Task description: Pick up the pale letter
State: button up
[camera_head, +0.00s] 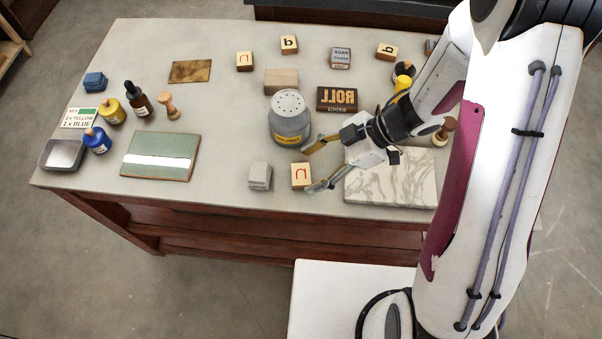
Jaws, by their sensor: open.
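A pale wooden letter block with a red mark (301,181) lies near the front edge of the table. My gripper (309,171) is open, its two fingertips apart on the far and near sides of this block's right part. I cannot tell whether they touch it or are still above it. Other letter blocks stand at the back: one with a red mark (244,62), one with a black letter (289,45) and another with a black letter (387,52). I cannot tell from the picture alone which one the task calls pale.
A grey shaker jar (290,125) stands just behind my fingers. A small grey block (260,176) is left of the near letter block. A marble slab (395,188) lies to the right under my wrist. A green pad (160,143) and bottles are at the left.

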aim_at(301, 176)
jog(key=shift+x, duration=1.35)
jog(key=c, duration=1.2)
